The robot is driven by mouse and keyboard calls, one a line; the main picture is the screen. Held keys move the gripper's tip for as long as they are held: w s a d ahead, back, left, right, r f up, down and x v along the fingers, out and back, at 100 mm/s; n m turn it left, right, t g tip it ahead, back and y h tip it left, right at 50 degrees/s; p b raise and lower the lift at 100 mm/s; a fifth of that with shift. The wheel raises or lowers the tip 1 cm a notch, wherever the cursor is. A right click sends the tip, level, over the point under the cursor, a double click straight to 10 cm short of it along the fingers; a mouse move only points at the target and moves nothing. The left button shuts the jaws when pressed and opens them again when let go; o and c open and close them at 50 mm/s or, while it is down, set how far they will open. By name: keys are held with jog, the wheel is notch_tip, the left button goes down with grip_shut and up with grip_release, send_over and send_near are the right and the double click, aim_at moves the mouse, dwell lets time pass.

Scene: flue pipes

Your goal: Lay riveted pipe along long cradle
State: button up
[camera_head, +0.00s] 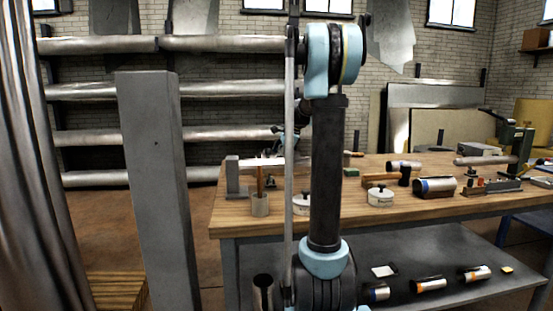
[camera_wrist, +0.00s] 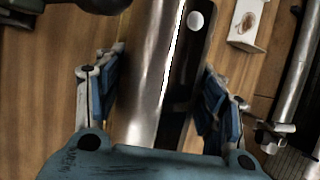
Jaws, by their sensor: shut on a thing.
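My gripper (camera_wrist: 165,82) has its two blue-padded fingers on either side of a silvery pipe (camera_wrist: 152,75), seen from above in the wrist view. A dark strip with one pale round spot (camera_wrist: 195,20) runs along the pipe's right side; I cannot tell whether it belongs to the pipe. In the head view my gripper (camera_head: 287,145) is small and partly hidden behind my own arm, over the left part of the bench. I cannot make out the long cradle with certainty in either view.
The wooden workbench (camera_head: 340,222) carries white pots (camera_head: 380,197), a mallet (camera_head: 388,179), a blue-banded pipe (camera_head: 435,187) and a green machine (camera_head: 520,142). A brush cup (camera_head: 260,205) stands at its front left. More short pipes (camera_head: 430,285) lie on the lower shelf. A grey post (camera_head: 155,190) stands left.

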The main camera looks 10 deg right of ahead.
jog(key=shift+s+f, duration=0.1)
jog(key=shift+f, duration=0.45)
jog(key=c, duration=0.4)
jog(key=o, duration=2)
jog(key=shift+d+f, duration=0.1)
jog(key=shift+c, duration=0.2)
jog(key=shift+r, duration=0.25)
jog(key=v, duration=1.1)
jog(key=shift+d+r, duration=0.1)
jog(key=shift+r, duration=0.15)
